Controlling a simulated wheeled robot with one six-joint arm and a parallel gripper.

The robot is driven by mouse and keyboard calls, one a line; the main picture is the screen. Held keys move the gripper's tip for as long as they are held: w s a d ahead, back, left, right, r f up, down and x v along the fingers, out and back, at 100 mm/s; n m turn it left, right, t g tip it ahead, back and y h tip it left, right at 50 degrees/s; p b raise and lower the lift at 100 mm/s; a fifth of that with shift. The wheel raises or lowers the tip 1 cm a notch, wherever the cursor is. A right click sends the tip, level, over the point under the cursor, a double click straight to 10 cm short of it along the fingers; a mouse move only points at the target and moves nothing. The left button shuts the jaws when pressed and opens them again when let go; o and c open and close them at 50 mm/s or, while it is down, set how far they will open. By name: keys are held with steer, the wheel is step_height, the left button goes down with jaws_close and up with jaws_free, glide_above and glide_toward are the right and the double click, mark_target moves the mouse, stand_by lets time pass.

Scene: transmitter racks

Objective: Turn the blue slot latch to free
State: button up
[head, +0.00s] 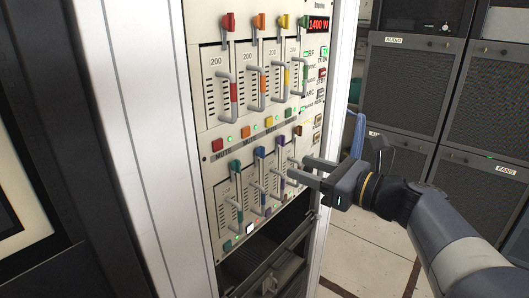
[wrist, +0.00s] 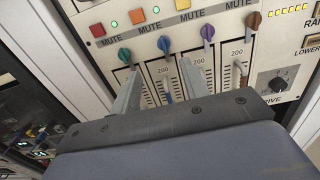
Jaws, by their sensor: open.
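The blue slot latch (head: 259,152) is a small knob at the top of the second slot in the lower row of the rack panel. It also shows in the wrist view (wrist: 163,44), standing roughly upright. My gripper (head: 296,167) is open and empty, out in front of the lower row and to the right of the blue latch in the head view. In the wrist view my gripper (wrist: 159,68) has its fingers on either side of the line to the blue latch, which lies beyond the tips. I cannot tell any contact.
A teal latch (wrist: 124,55) is left of the blue one; purple (wrist: 207,31) and brown (wrist: 252,19) latches are to its right. Grey slider handles (head: 254,190) stick out below. MUTE buttons (wrist: 137,16) sit above. Dark cabinets (head: 412,85) stand at right.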

mark_target(264, 149)
steer(key=x, duration=0.3)
steer(key=p+x, duration=0.1)
steer(key=x, duration=0.6)
steer(key=shift+w+r+p, duration=0.35)
steer(key=shift+c, duration=0.2)
jaws_close()
